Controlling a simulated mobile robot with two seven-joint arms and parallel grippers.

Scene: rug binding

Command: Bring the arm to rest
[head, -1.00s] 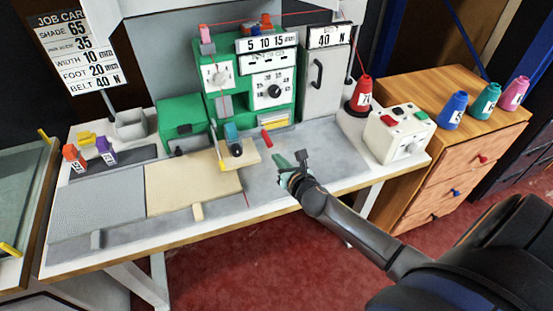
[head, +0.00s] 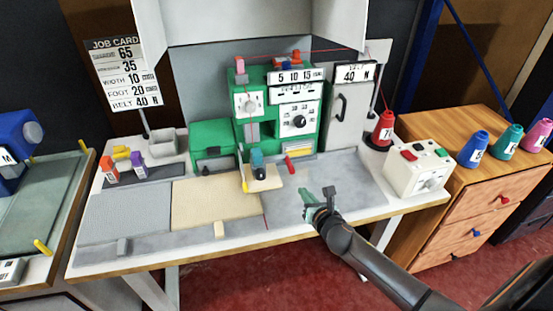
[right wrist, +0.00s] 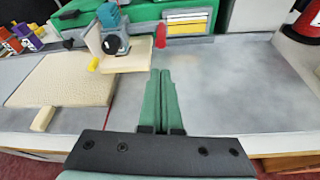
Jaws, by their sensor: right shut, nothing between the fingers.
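My right gripper (head: 306,196) is shut and empty above the grey right part of the worktop, near the bench's front edge. In the right wrist view its two green fingers (right wrist: 162,100) lie side by side with nothing between them. My right arm (head: 358,250) reaches in from the lower right. My left gripper is not in view.
The green binding machine (head: 277,132) stands behind my gripper. A beige rug piece (head: 205,198) lies to the left. A white control box (head: 419,170) and a red spool (head: 383,130) stand to the right. A wooden drawer cabinet (head: 478,190) is further right.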

